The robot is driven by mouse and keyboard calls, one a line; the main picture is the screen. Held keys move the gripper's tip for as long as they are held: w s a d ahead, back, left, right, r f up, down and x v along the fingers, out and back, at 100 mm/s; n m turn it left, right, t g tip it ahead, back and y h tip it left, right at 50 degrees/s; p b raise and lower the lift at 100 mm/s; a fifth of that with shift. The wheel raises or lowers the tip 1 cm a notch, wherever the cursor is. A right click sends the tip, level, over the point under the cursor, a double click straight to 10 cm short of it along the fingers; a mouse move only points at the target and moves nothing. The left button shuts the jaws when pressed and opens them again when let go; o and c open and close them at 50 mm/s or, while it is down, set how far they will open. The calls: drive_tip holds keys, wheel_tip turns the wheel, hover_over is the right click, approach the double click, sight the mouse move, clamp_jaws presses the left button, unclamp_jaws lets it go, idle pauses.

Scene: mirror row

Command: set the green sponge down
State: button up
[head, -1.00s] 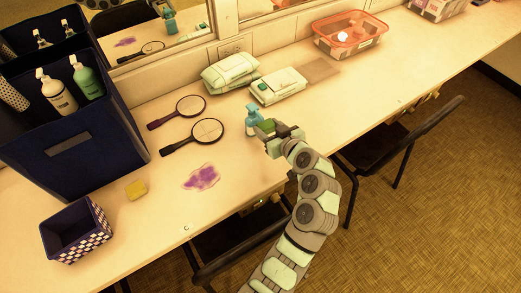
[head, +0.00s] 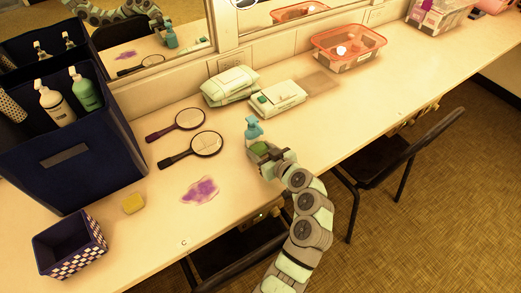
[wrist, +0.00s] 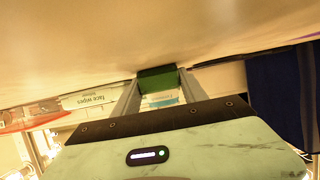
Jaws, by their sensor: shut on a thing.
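The green sponge (head: 261,147) is between the fingers of my gripper (head: 264,155), over the counter to the right of the purple stain (head: 200,190). In the wrist view the green sponge (wrist: 157,79) sits between both fingertips, and my gripper (wrist: 158,84) is shut on it. Whether the sponge touches the counter (head: 225,235) is hard to tell. A teal spray bottle (head: 253,128) stands just behind my gripper.
Two hand mirrors (head: 206,144) lie left of my gripper. Packs of wipes (head: 277,98) lie behind it, with an orange-rimmed bin (head: 347,52) beyond. A yellow sponge (head: 133,203), a checkered basket (head: 70,246) and a navy caddy (head: 75,160) stand left. Bare counter surrounds the stain.

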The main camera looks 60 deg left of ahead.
drive_tip(key=o, duration=1.4)
drive_tip(key=shift+o, duration=0.2)
drive_tip(key=shift+r+p, duration=0.2)
drive_tip(key=shift+p, duration=0.15)
drive_tip(key=v, duration=0.7)
drive_tip(key=shift+d, duration=0.25)
drive_tip(key=shift+w, duration=0.15)
